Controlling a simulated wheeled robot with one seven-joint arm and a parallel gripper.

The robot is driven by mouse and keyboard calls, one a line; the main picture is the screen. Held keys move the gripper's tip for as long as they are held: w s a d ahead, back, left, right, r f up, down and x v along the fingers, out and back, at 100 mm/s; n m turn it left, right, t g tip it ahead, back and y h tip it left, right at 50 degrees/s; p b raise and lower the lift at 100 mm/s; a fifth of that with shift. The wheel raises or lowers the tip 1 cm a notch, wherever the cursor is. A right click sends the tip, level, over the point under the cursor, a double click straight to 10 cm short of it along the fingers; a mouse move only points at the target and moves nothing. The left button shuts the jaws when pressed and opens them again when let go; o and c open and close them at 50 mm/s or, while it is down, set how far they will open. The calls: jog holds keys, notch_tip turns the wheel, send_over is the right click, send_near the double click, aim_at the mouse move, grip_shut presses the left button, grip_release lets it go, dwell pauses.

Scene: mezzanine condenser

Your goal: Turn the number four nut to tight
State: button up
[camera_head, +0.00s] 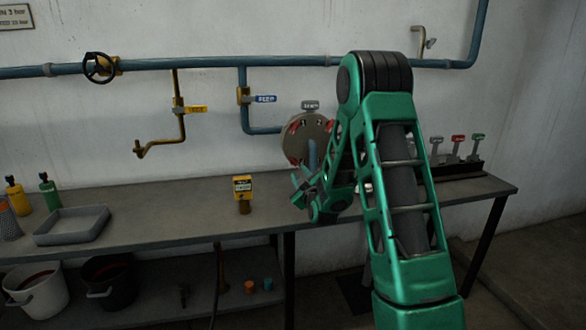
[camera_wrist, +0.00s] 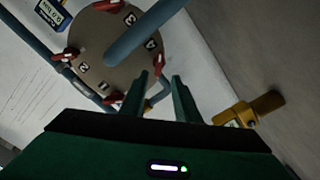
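A round tan flange plate (camera_wrist: 112,52) with stamped numbers and red nuts around its rim fills the upper wrist view. The number 4 mark (camera_wrist: 150,44) is at its right side, beside a blue-grey pipe crossing in front. A small red nut (camera_wrist: 158,61) shows near that mark, just beyond my fingertips. My gripper (camera_wrist: 160,75) is open, its two green fingers apart with nothing seen between them. In the head view the flange (camera_head: 302,137) is on the wall, partly hidden by my arm, and my gripper (camera_head: 304,190) is below it.
A grey bench (camera_head: 170,223) runs under the flange, with a yellow device (camera_head: 243,190) and a grey tray (camera_head: 72,226). A blue pipe with a FEED valve (camera_head: 262,99) is left of the flange. A brass fitting (camera_wrist: 248,110) is right of my fingers. Colored levers (camera_head: 457,146) stand at right.

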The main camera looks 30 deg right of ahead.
aim_at(295, 164)
jog(key=x, duration=0.8)
jog(key=shift+w+d, duration=0.25)
jog(key=shift+w, duration=0.05)
grip_shut()
